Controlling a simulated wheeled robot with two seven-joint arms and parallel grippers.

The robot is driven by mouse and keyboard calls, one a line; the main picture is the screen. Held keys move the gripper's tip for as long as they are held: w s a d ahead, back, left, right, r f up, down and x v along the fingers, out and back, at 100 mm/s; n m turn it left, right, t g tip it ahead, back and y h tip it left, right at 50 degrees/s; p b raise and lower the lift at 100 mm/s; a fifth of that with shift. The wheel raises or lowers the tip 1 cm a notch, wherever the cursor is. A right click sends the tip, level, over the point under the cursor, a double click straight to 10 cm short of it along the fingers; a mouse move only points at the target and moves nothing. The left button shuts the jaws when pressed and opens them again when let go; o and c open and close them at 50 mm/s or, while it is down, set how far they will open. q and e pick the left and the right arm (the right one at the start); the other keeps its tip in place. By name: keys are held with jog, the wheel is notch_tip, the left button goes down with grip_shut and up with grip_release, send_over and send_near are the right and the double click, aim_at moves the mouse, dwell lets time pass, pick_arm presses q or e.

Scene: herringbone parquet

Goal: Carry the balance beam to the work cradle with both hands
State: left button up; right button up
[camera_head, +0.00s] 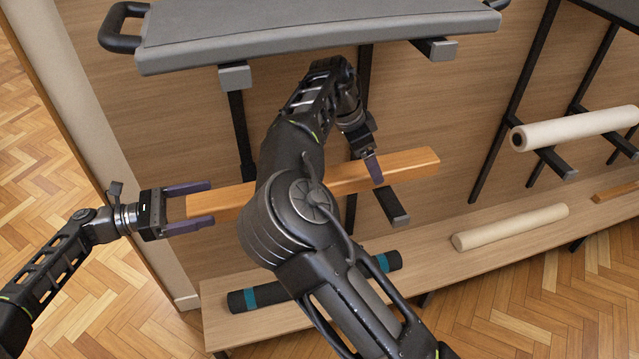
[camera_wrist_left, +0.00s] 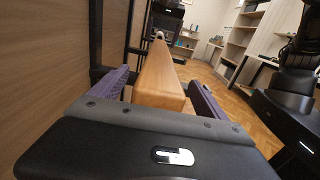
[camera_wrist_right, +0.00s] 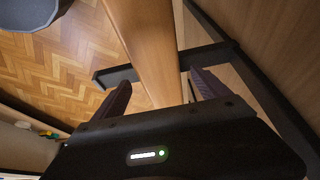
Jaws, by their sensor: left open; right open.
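The balance beam (camera_head: 410,165) is a long orange-brown wooden bar lying level across a wall rack's bracket arms. My left gripper (camera_head: 210,203) is open at the beam's left end, with a purple finger on each side. In the left wrist view the beam (camera_wrist_left: 160,78) runs away between the open fingers. My right gripper (camera_head: 374,168) is open at the beam's right part; one finger shows in front of it. In the right wrist view the beam (camera_wrist_right: 148,40) passes between its spread fingers. My right arm hides the beam's middle. I cannot make out the work cradle.
A grey padded board (camera_head: 310,30) with black handles rests on brackets above the beam. A dark roll with teal bands (camera_head: 255,297) lies on the lower shelf (camera_head: 470,255), beside a cream roll (camera_head: 510,227). Another cream roll (camera_head: 575,128) sits on brackets at right.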

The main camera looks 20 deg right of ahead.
aim_at(215, 199)
pick_arm(q)
jog(key=shift+d, duration=1.8)
pick_arm(e)
jog(key=shift+x, duration=1.8)
pick_arm(q)
jog(key=shift+c, duration=0.5)
pick_arm(e)
jog(key=shift+c, duration=0.5)
pick_arm(q)
grip_shut()
pick_arm(e)
grip_shut()
pick_arm(q)
jog(key=shift+r, duration=0.1)
